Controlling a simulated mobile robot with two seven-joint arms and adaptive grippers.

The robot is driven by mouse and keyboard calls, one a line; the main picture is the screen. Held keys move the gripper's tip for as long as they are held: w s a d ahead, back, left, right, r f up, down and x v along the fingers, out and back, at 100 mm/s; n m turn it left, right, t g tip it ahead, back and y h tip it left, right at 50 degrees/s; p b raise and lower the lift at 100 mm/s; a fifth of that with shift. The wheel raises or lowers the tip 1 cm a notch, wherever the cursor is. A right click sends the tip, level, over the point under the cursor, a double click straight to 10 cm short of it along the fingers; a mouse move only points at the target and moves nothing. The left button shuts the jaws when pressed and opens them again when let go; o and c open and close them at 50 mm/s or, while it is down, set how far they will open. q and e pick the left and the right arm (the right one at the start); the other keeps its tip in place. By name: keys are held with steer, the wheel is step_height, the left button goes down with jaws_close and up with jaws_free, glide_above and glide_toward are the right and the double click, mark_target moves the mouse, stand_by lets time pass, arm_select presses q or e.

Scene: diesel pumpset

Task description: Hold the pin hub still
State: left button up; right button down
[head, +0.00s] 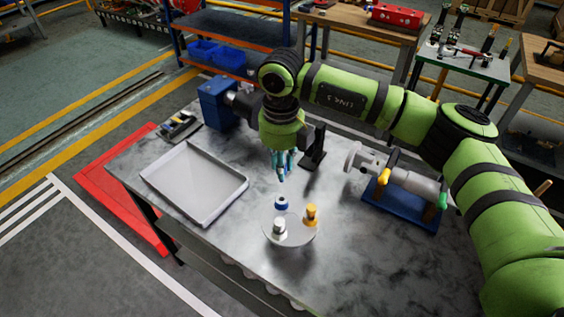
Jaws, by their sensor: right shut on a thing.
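My right gripper (282,172) points down above the middle of the grey table, its arm coming in from the right. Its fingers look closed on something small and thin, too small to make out. Below it is a round grey disc (290,232) with a blue ring (281,203), a yellow-orange piece (311,214) and a pale piece (279,227) on it; the gripper is apart from these. To the right, a pump (412,182) with a pale round hub (352,157) at its left end sits on a blue base. I cannot tell which part is the pin hub. My left gripper is out of view.
A shallow white tray (160,187) lies on the left of the table (345,265). The front right of the table is clear.

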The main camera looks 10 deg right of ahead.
steer(key=shift+f+b, duration=0.15)
steer(key=shift+b, duration=0.2)
steer(key=shift+f+b, duration=0.95)
steer(key=shift+f, duration=0.15)
